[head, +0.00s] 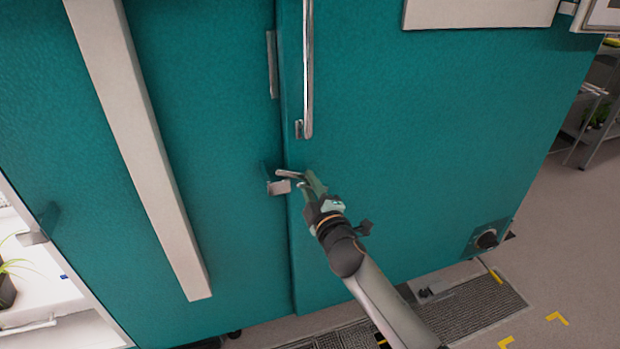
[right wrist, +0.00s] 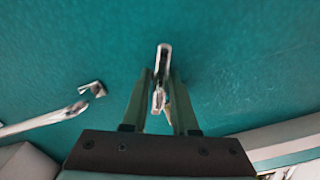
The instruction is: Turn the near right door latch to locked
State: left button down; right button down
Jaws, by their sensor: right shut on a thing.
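The door latch is a small shiny metal lever (head: 288,174) on the teal door, near its left edge and below the long handle. It points left, over a small metal bracket (head: 279,187) at the seam; I cannot tell whether it sits in it. My right gripper (head: 305,183) reaches it from the lower right. In the right wrist view the latch (right wrist: 162,62) stands between the two fingers of the right gripper (right wrist: 161,88), which are shut on it, and its end sticks out beyond them. My left gripper is not in view.
A long vertical bar handle (head: 308,75) is on the door just above the latch. A pale post (head: 140,150) runs down the left panel. A dark knob (head: 486,239) sits low on the right. A floor grate (head: 475,308) lies below the door.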

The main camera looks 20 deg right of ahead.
jog(key=n+p, duration=0.1)
jog(key=n, duration=0.3)
jog(key=shift+f+n, duration=0.1)
jog(key=shift+n, duration=0.2)
dwell(0.3)
jog(key=c, duration=0.7)
grip_release()
jog(key=s, duration=0.6)
jog(key=s+p, duration=0.1)
jog(key=s, duration=0.5)
jog(key=shift+s+d, duration=0.2)
jog(key=shift+s, duration=0.05)
jog(key=shift+f, duration=0.15)
